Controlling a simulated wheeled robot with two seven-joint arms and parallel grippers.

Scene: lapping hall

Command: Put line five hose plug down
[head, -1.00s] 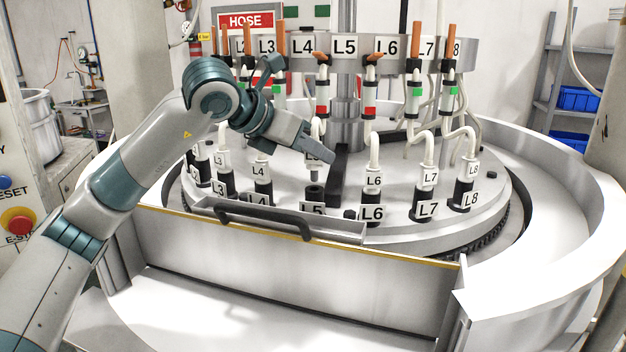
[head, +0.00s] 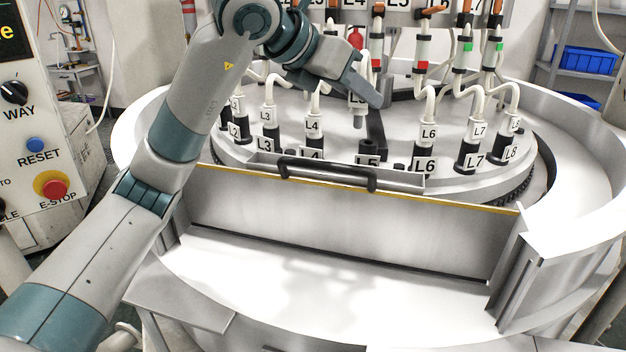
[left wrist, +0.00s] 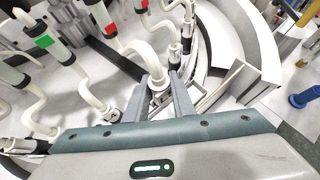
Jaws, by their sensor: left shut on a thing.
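The line five hose plug (head: 358,101) is white with an L5 label, partly covered by my gripper. My left gripper (head: 368,92) is shut on it; its fingers also flank the white plug (left wrist: 160,88) in the left wrist view. The plug hangs roughly upright above the turntable, its lower end free in the air. The black L5 socket (head: 367,159) stands below, apart from the plug and partly hidden behind the front panel. My right gripper is not in view.
The L6 plug (head: 429,133) and L7 plug (head: 478,130) sit in their sockets to the right, and the L4 plug (head: 313,125) to the left. A metal front panel (head: 340,220) with a black handle (head: 326,172) stands before the turntable. A dark bar (head: 376,130) is close behind the plug.

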